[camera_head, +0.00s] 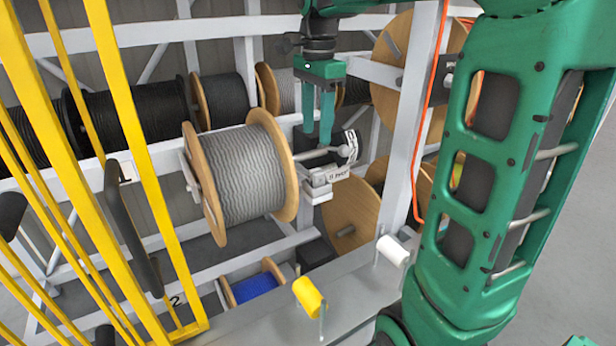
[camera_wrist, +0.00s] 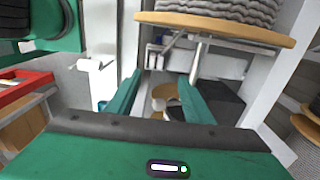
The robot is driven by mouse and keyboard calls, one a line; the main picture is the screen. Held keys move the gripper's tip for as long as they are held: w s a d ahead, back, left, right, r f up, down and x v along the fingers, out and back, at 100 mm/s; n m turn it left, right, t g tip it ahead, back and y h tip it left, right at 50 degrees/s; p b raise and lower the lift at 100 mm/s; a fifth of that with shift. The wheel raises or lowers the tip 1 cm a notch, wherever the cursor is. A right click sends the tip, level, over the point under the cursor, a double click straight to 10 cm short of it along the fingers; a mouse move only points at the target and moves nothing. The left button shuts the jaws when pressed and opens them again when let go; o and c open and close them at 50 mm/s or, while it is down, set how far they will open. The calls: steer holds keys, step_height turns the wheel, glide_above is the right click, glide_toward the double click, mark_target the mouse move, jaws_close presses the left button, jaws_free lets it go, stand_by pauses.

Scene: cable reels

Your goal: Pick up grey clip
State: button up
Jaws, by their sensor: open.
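My gripper (camera_head: 317,138) points down beside the right flange of a reel of grey cable (camera_head: 240,175). Its two green fingers are apart, with nothing seen held between them. A light grey shaft (camera_head: 318,153) sticks out from the reel just below the fingertips. A small grey rounded piece (camera_head: 342,153) at the shaft's outer end may be the grey clip; its shape is too small to be sure. In the wrist view, my gripper (camera_wrist: 162,76) is open, and the shaft (camera_wrist: 196,62) runs down from the reel (camera_wrist: 215,25) near the right finger.
A white bracket with a label (camera_head: 325,178) sits under the shaft. White rack posts (camera_head: 412,110) and an orange cable (camera_head: 425,120) stand to the right. Yellow bars (camera_head: 140,150) stand at left. Yellow (camera_head: 308,297) and white (camera_head: 392,251) rolls stick up from the lower rail.

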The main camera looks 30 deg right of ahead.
glide_above(317, 171)
steer(key=w, duration=0.1)
step_height(317, 171, down, 5)
steer(key=shift+r, duration=0.2)
steer(key=f, duration=0.2)
steer(key=s+f, duration=0.1)
steer(key=f, duration=0.1)
steer(key=shift+f, duration=0.15)
steer(key=shift+w+f, duration=0.1)
steer(key=shift+f, duration=0.5)
steer(key=shift+c, duration=0.6)
steer(key=c, duration=1)
